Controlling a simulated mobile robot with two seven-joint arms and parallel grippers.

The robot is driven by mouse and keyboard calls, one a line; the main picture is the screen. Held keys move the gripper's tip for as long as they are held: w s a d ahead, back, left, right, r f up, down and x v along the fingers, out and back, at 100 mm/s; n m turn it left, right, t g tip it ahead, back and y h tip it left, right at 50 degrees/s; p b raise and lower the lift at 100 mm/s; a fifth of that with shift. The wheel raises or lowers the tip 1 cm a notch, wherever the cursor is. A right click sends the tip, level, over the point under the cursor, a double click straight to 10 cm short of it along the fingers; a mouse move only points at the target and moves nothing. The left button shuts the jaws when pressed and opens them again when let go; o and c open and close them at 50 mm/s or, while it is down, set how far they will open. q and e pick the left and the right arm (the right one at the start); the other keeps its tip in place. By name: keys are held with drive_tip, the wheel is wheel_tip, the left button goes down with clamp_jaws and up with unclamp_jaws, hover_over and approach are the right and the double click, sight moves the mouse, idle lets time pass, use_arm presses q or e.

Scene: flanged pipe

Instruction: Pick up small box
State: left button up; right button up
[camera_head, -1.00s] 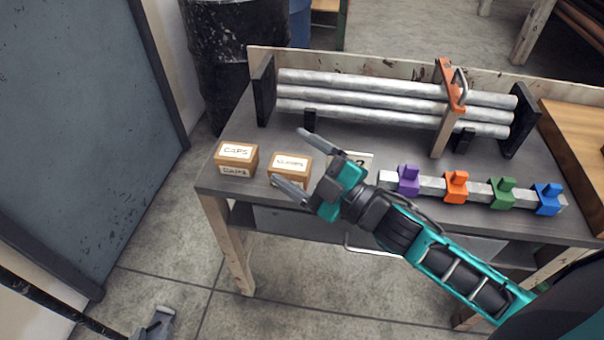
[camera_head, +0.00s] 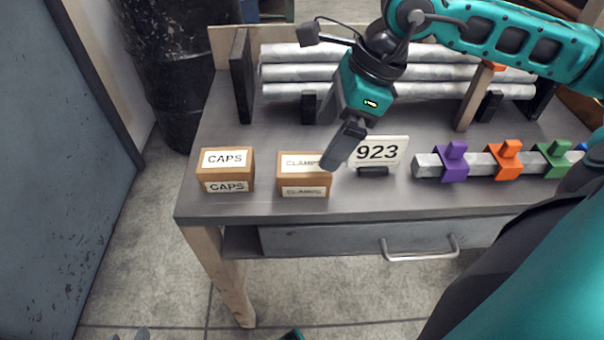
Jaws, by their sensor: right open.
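Two small brown boxes stand on the grey workbench (camera_head: 240,204). The left one is the box labelled CAPS (camera_head: 226,172). The right one is the box labelled CLAMPS (camera_head: 304,176). My right gripper (camera_head: 338,150) is open and empty. It comes down from above, with a dark finger overlapping the upper right edge of the CLAMPS box; I cannot tell whether it touches. The other finger is largely hidden. At the bottom edge, a small grey tip (camera_head: 138,334) may belong to my left gripper; its jaws cannot be made out.
Purple (camera_head: 452,163), orange and green clamps sit on a bar farther right. Silver pipes (camera_head: 285,73) lie in a rack behind. The bench between the two boxes is clear.

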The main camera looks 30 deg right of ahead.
sight(308, 163)
drive_tip(key=x, duration=0.4)
drive_tip(key=shift+a+b, duration=0.1)
drive_tip(key=shift+b, duration=0.2)
drive_tip(key=x, duration=0.2)
drive_tip(key=b+x, duration=0.1)
drive_tip(key=x, duration=0.2)
drive_tip(key=shift+w+r, duration=0.15)
drive_tip(key=shift+w, duration=0.1)
drive_tip(key=shift+w+a+f, duration=0.1)
drive_tip(key=shift+a+f, duration=0.05)
drive_tip(key=shift+f, duration=0.2)
drive_tip(key=shift+c, duration=0.7)
drive_tip(key=c, duration=1.1)
drive_tip(key=shift+r, duration=0.1)
drive_tip(key=shift+c, duration=0.2)
drive_tip(key=shift+r, duration=0.1)
